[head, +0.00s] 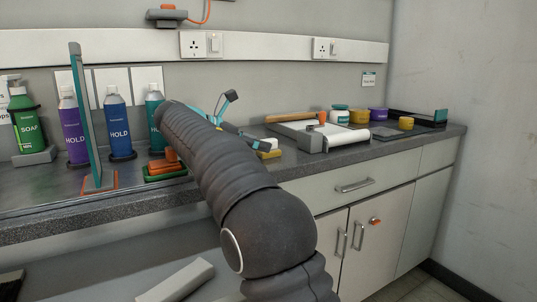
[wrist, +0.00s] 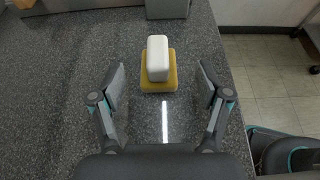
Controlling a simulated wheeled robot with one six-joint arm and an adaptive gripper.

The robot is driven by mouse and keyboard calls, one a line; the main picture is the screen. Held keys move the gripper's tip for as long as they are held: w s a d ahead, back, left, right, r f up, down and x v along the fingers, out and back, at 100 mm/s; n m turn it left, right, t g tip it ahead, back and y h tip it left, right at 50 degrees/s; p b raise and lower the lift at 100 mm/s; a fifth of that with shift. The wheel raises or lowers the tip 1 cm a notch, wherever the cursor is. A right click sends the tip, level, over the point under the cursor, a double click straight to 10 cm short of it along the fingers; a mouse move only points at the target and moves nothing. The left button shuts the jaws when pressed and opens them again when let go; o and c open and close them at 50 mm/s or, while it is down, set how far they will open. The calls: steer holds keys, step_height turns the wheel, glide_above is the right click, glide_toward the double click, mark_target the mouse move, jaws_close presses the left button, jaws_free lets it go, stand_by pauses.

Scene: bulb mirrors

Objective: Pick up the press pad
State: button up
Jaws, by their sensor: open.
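The press pad, a yellow square base with an upright white block on top (wrist: 158,58), stands on the grey speckled counter. It also shows small in the head view, just past my arm (head: 268,154). My gripper (wrist: 160,87) is open and empty in the wrist view. Its two fingers stand apart to the left and right of the pad, a little nearer to the camera, touching nothing. In the head view my arm covers much of the gripper.
A white roll (head: 349,138) and a tray with a wooden-handled tool (head: 291,117) lie beyond the pad. Several jars stand farther right. Spray cans (head: 118,126) and an orange-handled block (head: 165,168) are at left. The counter's front edge runs close right of the pad in the wrist view.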

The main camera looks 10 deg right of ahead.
mark_target(275, 148)
steer(key=shift+b+x, duration=0.9)
steer(key=shift+x, duration=2.25)
steer(key=shift+w, duration=0.1)
steer(key=c, duration=1.2)
